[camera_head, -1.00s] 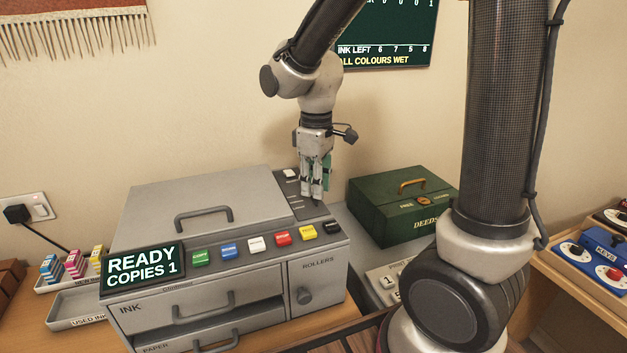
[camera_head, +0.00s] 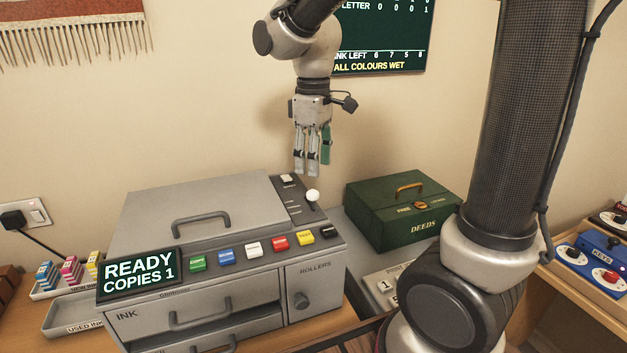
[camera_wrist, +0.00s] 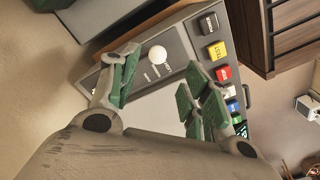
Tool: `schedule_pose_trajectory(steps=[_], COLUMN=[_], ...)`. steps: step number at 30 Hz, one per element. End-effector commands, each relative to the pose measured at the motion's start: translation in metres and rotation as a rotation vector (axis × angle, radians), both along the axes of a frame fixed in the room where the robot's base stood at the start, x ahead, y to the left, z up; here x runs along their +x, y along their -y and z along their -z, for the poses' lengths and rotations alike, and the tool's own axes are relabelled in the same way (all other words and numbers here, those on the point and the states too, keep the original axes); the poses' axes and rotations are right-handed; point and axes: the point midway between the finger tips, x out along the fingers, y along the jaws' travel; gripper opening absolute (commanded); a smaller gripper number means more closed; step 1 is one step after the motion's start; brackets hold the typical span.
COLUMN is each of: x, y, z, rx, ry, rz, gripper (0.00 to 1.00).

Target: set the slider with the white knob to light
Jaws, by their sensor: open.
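The white round knob (camera_head: 313,195) of the slider stands on the dark strip (camera_head: 294,203) at the right end of the grey copying machine's top (camera_head: 190,208). It also shows in the wrist view (camera_wrist: 157,53), between and beyond my fingers. Small labels lie beside its track, too small to read. The knob seems to be toward the back half of the strip. My gripper (camera_head: 312,172) hangs above the strip, pointing down, open and empty, apart from the knob. In the wrist view my gripper's fingers (camera_wrist: 160,85) are spread, with green pads.
A row of coloured buttons (camera_head: 254,248) runs along the machine's front, left of a black one (camera_head: 328,231). A white-topped switch (camera_head: 287,179) sits behind the knob. A green deeds box (camera_head: 400,212) stands to the right. Air above the machine is free.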

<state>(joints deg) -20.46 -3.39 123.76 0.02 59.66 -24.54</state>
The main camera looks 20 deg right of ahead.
Motion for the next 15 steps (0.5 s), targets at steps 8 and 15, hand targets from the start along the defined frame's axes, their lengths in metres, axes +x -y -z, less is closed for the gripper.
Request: schedule_pose_trajectory(steps=[8, 15], x=[0.000, -0.001], y=[0.000, 0.000], z=[-0.040, -0.044], rx=[0.000, -0.001], ry=[-0.001, -0.002], rz=[0.000, 0.000], gripper=[0.47, 0.47])
